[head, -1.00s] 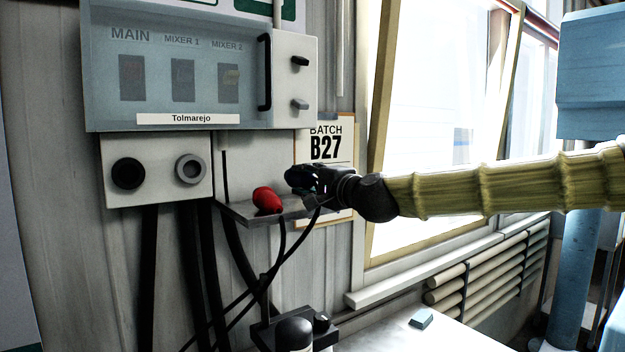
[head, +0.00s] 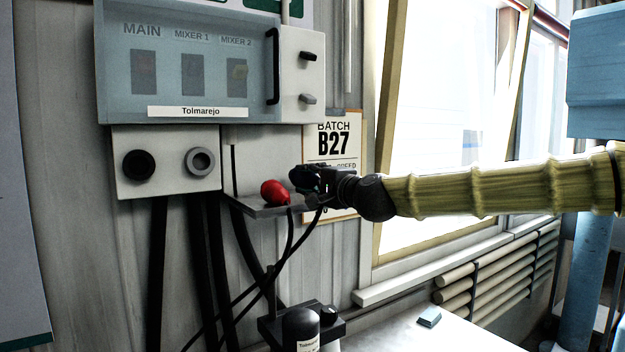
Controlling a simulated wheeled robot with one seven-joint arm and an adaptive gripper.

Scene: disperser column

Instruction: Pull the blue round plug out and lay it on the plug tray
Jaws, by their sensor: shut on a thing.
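The blue plug (head: 301,177) shows as a small dark blue rounded shape at the tip of my gripper (head: 311,181). My gripper is shut on it, and its fingers hide part of it. A black cable hangs down from beneath the gripper. The plug tray (head: 246,208) is a narrow grey shelf on the wall. My gripper is at its right end and hides part of it; I cannot tell whether the blue plug touches the tray. A red plug (head: 275,192) lies on the tray, just left of the gripper.
A white socket panel (head: 167,185) left of the tray has a black round socket (head: 138,164) and a grey ring socket (head: 200,161). A glass-fronted switch cabinet (head: 190,85) hangs above. A black-topped device (head: 301,326) stands below. The tray's left part is clear.

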